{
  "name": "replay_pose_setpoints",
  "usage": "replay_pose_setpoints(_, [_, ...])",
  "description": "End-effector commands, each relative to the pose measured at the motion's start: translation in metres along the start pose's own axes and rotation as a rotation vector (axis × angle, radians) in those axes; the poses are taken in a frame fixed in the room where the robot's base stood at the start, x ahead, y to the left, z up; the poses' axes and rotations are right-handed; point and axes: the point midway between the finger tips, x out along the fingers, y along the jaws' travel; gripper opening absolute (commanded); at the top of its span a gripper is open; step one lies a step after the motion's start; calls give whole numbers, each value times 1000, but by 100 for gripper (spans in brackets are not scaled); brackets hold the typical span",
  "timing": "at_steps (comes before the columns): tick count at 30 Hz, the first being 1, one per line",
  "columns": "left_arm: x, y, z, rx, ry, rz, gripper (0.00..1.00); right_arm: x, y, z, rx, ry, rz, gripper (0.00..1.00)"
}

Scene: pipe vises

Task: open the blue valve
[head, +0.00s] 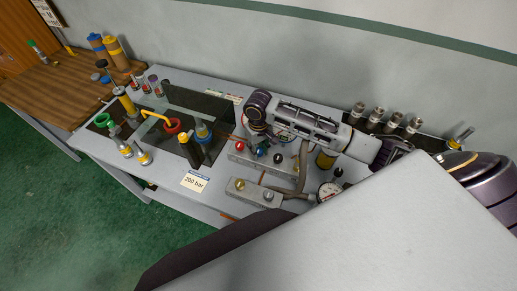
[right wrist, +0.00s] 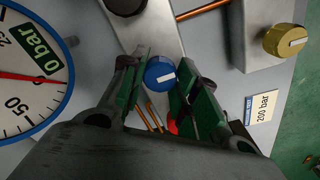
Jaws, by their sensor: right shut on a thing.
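The blue valve (right wrist: 160,75) is a round blue knob with a white mark. In the right wrist view it sits between the green-padded fingers of my right gripper (right wrist: 162,82), which is shut on it. In the head view my right gripper (head: 257,136) reaches down onto the middle of the rear metal block, at the blue knob (head: 263,149). A red knob (right wrist: 172,126) is partly hidden by a finger, and a black knob (right wrist: 125,4) lies on the other side. My left gripper is not in view.
A gauge with a blue rim and red needle (right wrist: 30,78) is close beside the gripper. A yellow knob (right wrist: 286,40) is on the other block. A "200 bar" card (head: 194,182) lies on the grey bench.

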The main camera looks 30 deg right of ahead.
Motion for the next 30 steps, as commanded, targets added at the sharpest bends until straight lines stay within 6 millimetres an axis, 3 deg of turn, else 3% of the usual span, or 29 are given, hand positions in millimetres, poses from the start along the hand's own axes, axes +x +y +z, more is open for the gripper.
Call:
replay_pose_setpoints(11, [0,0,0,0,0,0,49,-1,0,-1,-164,3,0,7])
replay_pose_setpoints(30, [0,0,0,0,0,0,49,-1,0,-1,-670,3,1,7])
